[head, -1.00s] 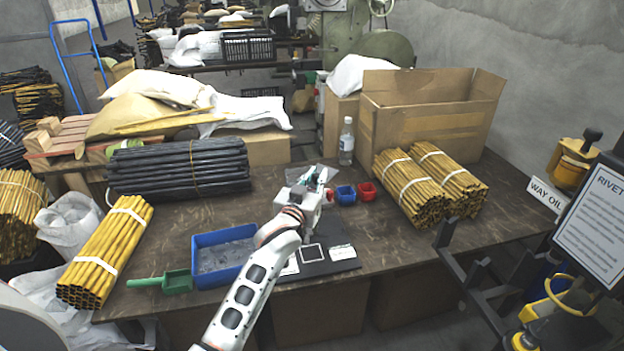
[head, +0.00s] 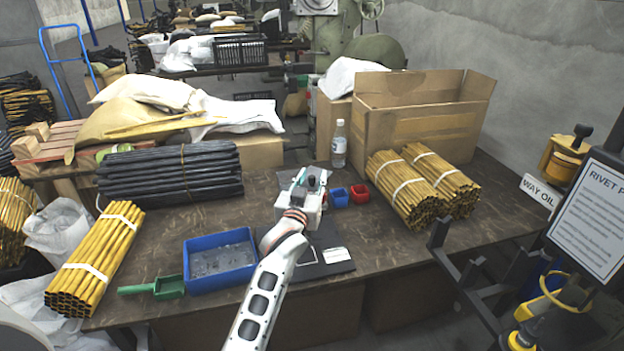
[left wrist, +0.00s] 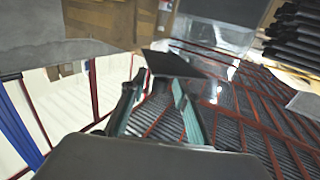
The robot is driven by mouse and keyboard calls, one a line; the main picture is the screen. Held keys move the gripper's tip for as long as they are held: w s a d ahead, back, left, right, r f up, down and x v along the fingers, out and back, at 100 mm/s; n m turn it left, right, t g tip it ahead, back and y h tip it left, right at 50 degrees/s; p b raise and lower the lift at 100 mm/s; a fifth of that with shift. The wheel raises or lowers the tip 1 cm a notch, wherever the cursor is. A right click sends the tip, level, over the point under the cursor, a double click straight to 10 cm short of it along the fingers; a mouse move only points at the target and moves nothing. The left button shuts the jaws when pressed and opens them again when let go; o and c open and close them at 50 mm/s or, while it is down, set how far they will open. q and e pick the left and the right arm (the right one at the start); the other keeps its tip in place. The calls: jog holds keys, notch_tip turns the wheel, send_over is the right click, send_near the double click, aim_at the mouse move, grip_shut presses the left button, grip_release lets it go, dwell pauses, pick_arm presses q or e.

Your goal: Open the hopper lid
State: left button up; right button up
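My left gripper (head: 312,180) is above the workbench, near its middle, behind a dark mat. In the left wrist view its two greenish fingers (left wrist: 156,105) stand apart with nothing between them. A dark flat plate (left wrist: 172,64) lies beyond the fingertips in that view, with a clear, shiny panel (left wrist: 215,72) behind it. I cannot tell whether either is the hopper lid. No hopper lid can be made out in the head view, where the gripper hides part of the bench. My right gripper is not in view.
The workbench (head: 390,240) holds a blue tray (head: 220,262), a green scoop (head: 168,287), small blue (head: 339,197) and red (head: 359,193) bins, a bottle (head: 339,145), a cardboard box (head: 420,130) and tube bundles (head: 100,255). A sign (head: 592,220) stands at right.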

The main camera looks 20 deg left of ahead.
pick_arm(q)
jog(key=shift+s, duration=0.1)
jog(key=s+d, duration=0.1)
jog(key=s, duration=1)
jog(key=shift+s+d, duration=0.15)
jog(key=shift+s, duration=0.25)
